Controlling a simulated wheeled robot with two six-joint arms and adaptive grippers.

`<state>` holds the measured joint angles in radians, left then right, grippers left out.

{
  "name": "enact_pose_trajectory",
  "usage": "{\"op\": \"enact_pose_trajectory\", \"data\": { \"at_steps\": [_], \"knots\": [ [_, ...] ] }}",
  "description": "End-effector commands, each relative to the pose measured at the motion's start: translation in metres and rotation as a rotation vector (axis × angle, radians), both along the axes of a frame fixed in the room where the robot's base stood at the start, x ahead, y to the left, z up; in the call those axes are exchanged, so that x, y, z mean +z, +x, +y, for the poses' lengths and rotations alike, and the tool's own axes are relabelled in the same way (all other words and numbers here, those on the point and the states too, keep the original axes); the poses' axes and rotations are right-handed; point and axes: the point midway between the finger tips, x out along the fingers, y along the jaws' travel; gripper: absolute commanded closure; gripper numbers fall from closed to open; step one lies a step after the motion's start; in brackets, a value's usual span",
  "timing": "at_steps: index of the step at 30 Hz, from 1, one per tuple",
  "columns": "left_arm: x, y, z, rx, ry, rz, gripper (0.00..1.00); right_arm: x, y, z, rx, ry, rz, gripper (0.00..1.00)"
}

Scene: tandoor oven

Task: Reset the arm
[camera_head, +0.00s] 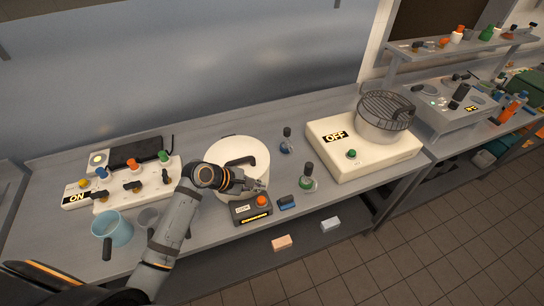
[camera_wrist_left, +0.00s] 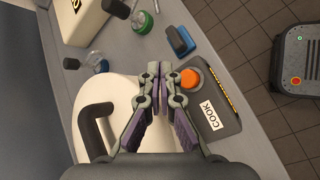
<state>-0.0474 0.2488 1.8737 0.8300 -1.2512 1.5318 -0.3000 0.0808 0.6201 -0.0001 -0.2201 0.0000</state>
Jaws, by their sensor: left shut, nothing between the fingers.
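My left arm comes in from the lower left, and its gripper (camera_head: 262,187) is shut and empty. It hovers over the near right side of a white round oven (camera_head: 226,147) with a dark curved handle. My right gripper is not in view.
A white ON switch panel (camera_head: 130,193) and a blue cup (camera_head: 112,230) stand left. A white OFF unit (camera_head: 375,162) carries a grilled pot (camera_head: 380,122). The counter between is partly clear.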

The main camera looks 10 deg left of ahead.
Motion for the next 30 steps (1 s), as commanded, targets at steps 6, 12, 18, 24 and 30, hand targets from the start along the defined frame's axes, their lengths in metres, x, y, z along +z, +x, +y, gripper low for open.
{"op": "enact_pose_trajectory", "data": {
  "at_steps": [6,12,18,24,30],
  "knots": [
    [-0.004,-0.007,0.0,-0.038,0.045,-0.02,1.0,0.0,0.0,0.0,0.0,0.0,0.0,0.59],
    [-0.024,-0.072,0.016,-0.432,0.476,-0.19,1.0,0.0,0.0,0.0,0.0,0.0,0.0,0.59],
    [-0.025,-0.126,0.043,-0.822,0.834,-0.274,1.0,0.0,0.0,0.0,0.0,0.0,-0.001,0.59],
    [-0.014,-0.166,0.069,-1.127,1.057,-0.279,1.0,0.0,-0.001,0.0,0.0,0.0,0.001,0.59],
    [-0.03,-0.187,0.089,-1.336,1.169,-0.249,1.0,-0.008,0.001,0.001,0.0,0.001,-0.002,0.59]
  ]
}}
